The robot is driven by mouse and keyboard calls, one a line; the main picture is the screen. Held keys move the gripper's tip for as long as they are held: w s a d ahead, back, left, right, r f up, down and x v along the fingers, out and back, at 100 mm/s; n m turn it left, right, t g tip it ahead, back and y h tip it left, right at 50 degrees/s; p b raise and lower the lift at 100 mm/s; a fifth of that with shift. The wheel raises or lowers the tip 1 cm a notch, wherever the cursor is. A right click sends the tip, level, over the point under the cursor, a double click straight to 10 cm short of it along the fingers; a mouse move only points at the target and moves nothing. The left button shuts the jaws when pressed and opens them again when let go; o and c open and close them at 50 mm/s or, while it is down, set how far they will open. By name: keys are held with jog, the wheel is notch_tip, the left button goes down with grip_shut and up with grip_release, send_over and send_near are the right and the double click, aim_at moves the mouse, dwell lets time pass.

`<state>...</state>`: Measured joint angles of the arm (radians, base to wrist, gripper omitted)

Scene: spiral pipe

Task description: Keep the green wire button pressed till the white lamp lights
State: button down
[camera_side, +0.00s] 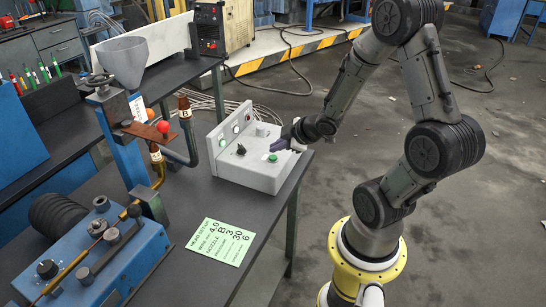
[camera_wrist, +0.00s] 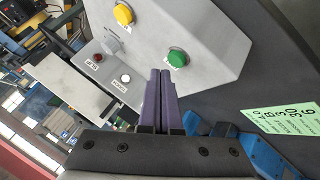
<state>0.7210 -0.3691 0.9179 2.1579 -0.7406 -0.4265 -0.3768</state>
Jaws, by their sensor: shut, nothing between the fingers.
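The green button (camera_side: 272,158) sits on the sloped top of a grey control box (camera_side: 245,176). In the wrist view the green button (camera_wrist: 177,58) is fully visible, beside the fingertips. My gripper (camera_side: 274,147) is shut and empty, its purple fingers together just beyond the button in the side view. In the wrist view the tips of my gripper (camera_wrist: 160,72) lie left of the button; I see no clear contact. A small white round lamp (camera_wrist: 126,78) with a dark ring is on the box's upright panel; I cannot tell whether it glows.
A yellow button (camera_wrist: 123,14), a knob (camera_wrist: 110,42) and a dark red lamp (camera_wrist: 97,58) are on the box. A green card (camera_side: 226,241) lies on the dark bench. A blue machine (camera_side: 95,265) and a funnel stand (camera_side: 115,130) are left of the box.

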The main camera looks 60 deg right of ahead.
aim_at(277, 161)
jog(key=shift+r, duration=2.45)
jog(key=shift+f, duration=0.1)
jog(key=s+r+m+g+h, duration=0.2)
jog(key=s+m+g, duration=0.35)
jog(key=s, duration=0.35)
jog(key=s+a+r+y, duration=0.1)
jog(key=a+r, duration=0.2)
jog(key=a, duration=0.3)
jog(key=s+a+r+t+y, duration=0.1)
jog(key=s+a+r+y, duration=0.1)
jog(key=a, duration=0.4)
jog(key=s+a+r+t+y, duration=0.1)
jog(key=a+r, duration=0.3)
jog(key=a, duration=0.2)
jog(key=shift+s+a+r+y, duration=0.25)
jog(key=shift+s+y, duration=0.15)
